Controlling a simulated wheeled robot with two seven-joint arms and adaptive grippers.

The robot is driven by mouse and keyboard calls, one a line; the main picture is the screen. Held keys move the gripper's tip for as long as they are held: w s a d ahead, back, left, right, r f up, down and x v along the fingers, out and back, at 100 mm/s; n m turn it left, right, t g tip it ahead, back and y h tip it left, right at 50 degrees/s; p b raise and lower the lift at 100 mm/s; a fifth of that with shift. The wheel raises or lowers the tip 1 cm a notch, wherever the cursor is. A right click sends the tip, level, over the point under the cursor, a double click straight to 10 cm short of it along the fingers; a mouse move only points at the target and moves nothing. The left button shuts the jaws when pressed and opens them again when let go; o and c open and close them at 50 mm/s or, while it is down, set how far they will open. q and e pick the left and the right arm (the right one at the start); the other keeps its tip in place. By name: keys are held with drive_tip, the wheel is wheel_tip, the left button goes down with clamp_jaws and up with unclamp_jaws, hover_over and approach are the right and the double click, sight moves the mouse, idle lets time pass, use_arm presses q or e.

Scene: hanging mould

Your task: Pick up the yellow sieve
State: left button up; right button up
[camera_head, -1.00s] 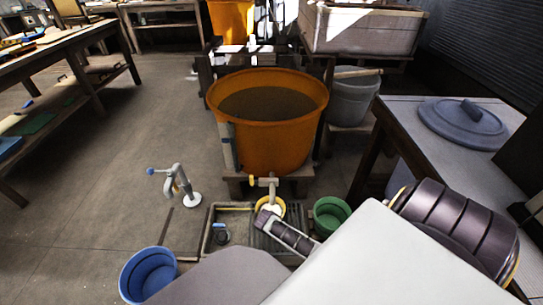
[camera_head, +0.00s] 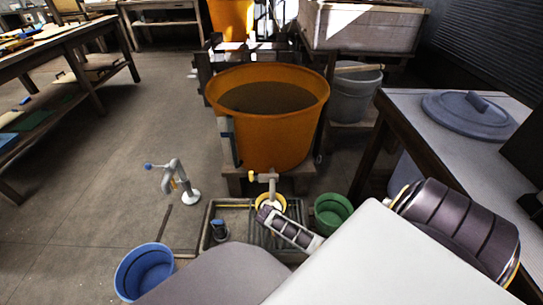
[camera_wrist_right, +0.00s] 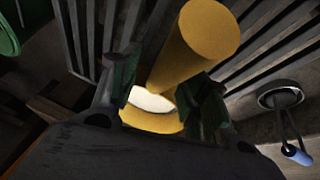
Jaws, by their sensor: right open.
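The yellow sieve (camera_head: 266,198) shows in the head view as a small yellow ring below the tap of the big orange tub, partly hidden by my right arm. In the right wrist view its yellow rim (camera_wrist_right: 150,121) encloses a bright white middle. A thick yellow cylinder (camera_wrist_right: 205,45), perhaps its handle, rises over it toward the upper right. My right gripper (camera_wrist_right: 165,92) is open, with dark fingers on either side of the yellow parts. I cannot tell whether they touch. In the head view my right arm reaches in from the lower right. My left gripper is not in view.
The orange tub (camera_head: 268,135) stands behind on a wooden base. A slatted grate (camera_head: 239,212) lies below. A green bucket (camera_head: 331,211) is to the right, a blue bucket (camera_head: 145,272) to the left, and a grey stand (camera_head: 178,186) beside the grate.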

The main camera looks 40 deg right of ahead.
drive_tip(key=shift+w+d+f, duration=0.1)
drive_tip(key=shift+w+f, duration=0.05)
drive_tip(key=shift+f, duration=0.15)
idle(0.4)
clamp_jaws()
